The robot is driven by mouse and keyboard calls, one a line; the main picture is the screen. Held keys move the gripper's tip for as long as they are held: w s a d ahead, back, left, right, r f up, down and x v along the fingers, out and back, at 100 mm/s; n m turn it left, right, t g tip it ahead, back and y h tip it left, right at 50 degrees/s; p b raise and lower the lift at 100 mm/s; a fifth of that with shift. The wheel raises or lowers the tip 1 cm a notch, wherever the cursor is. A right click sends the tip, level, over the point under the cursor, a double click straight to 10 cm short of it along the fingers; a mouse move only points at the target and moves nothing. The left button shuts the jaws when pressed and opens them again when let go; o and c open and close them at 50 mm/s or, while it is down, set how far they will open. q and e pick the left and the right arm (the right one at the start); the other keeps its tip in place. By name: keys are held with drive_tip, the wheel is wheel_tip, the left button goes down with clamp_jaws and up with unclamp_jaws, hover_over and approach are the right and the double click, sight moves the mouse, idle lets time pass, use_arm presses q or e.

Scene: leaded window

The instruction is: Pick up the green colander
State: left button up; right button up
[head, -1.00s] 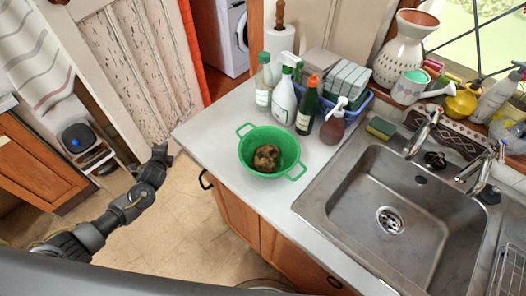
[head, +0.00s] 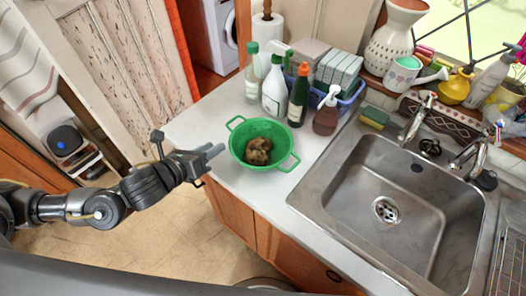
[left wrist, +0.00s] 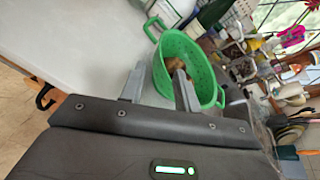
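The green colander (head: 262,128) stands upright on the white counter, left of the sink, with a handle at each side. A brown, potato-like lump (head: 258,151) lies in it. My left gripper (head: 208,153) is just left of the colander, pointing at it, and empty. In the left wrist view my left gripper (left wrist: 160,88) shows its two fingers spread apart, and the colander (left wrist: 205,72) is ahead, partly behind the right finger. I cannot tell whether that finger touches it. My right gripper is in neither view.
Behind the colander stand a pale bottle (head: 252,72), a white spray bottle (head: 274,88), a dark green bottle (head: 298,100) and a brown soap pump (head: 326,118). The steel sink (head: 410,215) lies to the right. The counter (head: 200,122) is clear at its left end.

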sight(237, 132)
use_arm(q)
drive_tip(key=p+x, duration=0.2)
drive_tip(key=x, duration=0.3)
drive_tip(key=shift+w+d, duration=0.2)
drive_tip(key=shift+w, duration=0.15)
drive_tip(key=shift+w+d, duration=0.1)
drive_tip(key=shift+w, duration=0.1)
drive_tip(key=p+x, duration=0.3)
drive_tip(key=x, duration=0.1)
drive_tip(key=shift+w+d+r, duration=0.1)
drive_tip(key=shift+w+d, duration=0.15)
drive_tip(key=shift+w, duration=0.05)
drive_tip(key=shift+c, duration=0.3)
clamp_jaws()
